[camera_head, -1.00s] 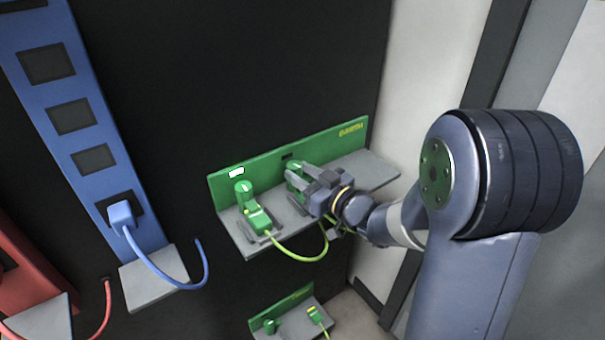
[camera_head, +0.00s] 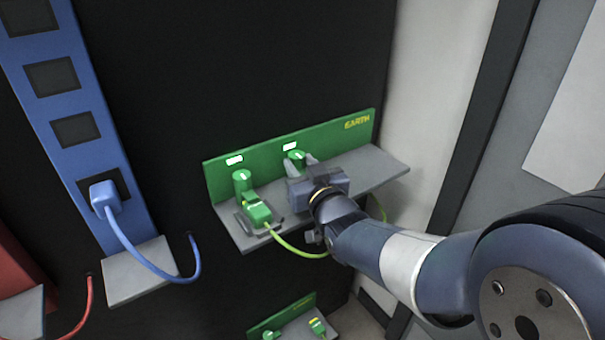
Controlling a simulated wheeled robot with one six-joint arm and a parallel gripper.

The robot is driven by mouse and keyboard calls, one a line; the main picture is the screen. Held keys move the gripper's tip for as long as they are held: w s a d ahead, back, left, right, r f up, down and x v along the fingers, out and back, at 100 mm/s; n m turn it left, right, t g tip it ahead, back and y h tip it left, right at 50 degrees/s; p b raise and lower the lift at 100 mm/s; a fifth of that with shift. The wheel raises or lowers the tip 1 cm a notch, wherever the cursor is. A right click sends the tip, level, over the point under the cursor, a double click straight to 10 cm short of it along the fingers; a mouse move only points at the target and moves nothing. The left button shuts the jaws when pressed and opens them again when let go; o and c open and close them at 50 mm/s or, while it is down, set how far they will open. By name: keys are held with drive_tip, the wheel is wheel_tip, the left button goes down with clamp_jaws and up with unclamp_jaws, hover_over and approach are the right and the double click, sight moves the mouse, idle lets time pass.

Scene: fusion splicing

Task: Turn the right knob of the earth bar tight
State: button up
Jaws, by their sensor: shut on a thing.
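The green earth bar (camera_head: 225,180) with yellow EARTH lettering stands on the dark wall above a grey shelf. Its right knob (camera_head: 296,155) is green with a pale mark on top. My gripper (camera_head: 301,166) reaches it from the front right, with its fingers shut on the knob's sides. The fingers and gripper body hide the lower part of the knob. The left knob (camera_head: 241,176) stands free, with a green plug (camera_head: 257,210) in front of it and a yellow-green cable leading right. A small white light (camera_head: 290,146) shows above the right knob, and another (camera_head: 234,160) above the left.
A blue panel (camera_head: 75,100) with a blue plug (camera_head: 104,197) and cable stands at left. A red unit (camera_head: 15,270) is at far left. A smaller green bar (camera_head: 283,318) sits below. The grey shelf (camera_head: 375,170) is clear at its right end.

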drive_tip(key=shift+r, duration=0.1)
drive_tip(key=o, duration=1)
drive_tip(key=v, duration=1.1)
drive_tip(key=shift+p, duration=0.4)
drive_tip(key=shift+w+a, duration=0.1)
drive_tip(key=shift+w, duration=0.05)
drive_tip(key=x, duration=1)
drive_tip(key=shift+w+a+b, duration=0.15)
drive_tip(key=shift+w+b, duration=0.2)
drive_tip(key=shift+b, duration=0.05)
drive_tip(key=shift+p, duration=0.3)
